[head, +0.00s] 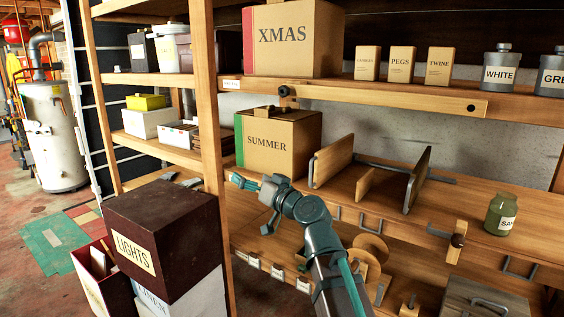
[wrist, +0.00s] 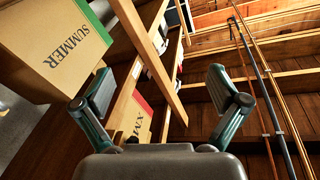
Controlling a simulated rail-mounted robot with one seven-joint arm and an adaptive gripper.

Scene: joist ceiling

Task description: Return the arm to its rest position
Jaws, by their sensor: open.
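My arm (head: 312,215) reaches up from the bottom of the head view. It ends in my gripper (head: 254,188), held in front of the SUMMER box (head: 280,146) on the middle shelf. In the wrist view my gripper (wrist: 164,97) has its two fingers wide apart, with nothing between them. The SUMMER box (wrist: 60,35) shows at the upper left there, and the XMAS box (wrist: 130,121) shows beyond the left finger. Whether the gripper touches the shelf cannot be told.
A wooden post (head: 208,120) stands left of my gripper. The XMAS box (head: 300,40) and small cartons sit on the upper shelf. A LIGHTS box (head: 165,235) is stacked at the lower left. Wooden dividers (head: 333,160) and a green jar (head: 500,213) stand to the right.

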